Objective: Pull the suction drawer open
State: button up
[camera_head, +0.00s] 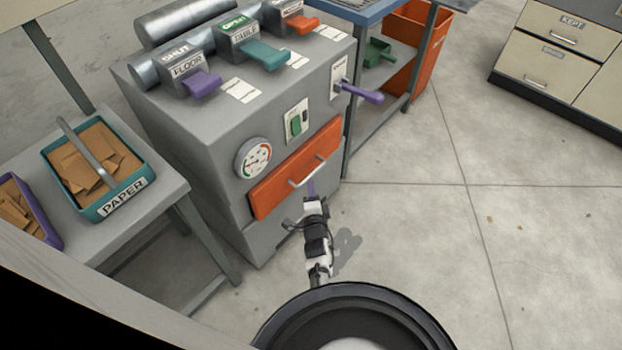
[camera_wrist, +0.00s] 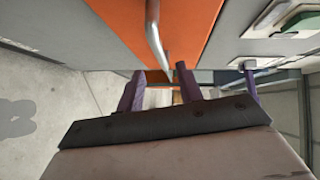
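The suction drawer (camera_head: 275,182) has an orange front and sits close against the face of the grey machine (camera_head: 215,165). Its metal bar handle (camera_head: 307,174) runs across the front. My gripper (camera_head: 311,188) is just below the handle in the head view, with its purple fingers pointing up toward the drawer. In the wrist view, the fingers are spread open (camera_wrist: 160,74), with the handle (camera_wrist: 154,28) and orange front (camera_wrist: 195,25) just beyond them. The handle's end shows near the gap between the fingertips. I cannot tell whether they touch it.
A gauge (camera_head: 253,158) and green switch (camera_head: 297,122) are above the drawer. A purple lever (camera_head: 362,94) juts from the machine at right. A side table (camera_head: 165,195) with a teal paper tray (camera_head: 128,187) stands at left.

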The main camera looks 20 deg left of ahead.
jog(key=b+x, duration=0.2)
jog(key=x, duration=0.5)
jog(key=shift+w+a, duration=0.2)
jog(key=shift+w, duration=0.1)
grip_shut()
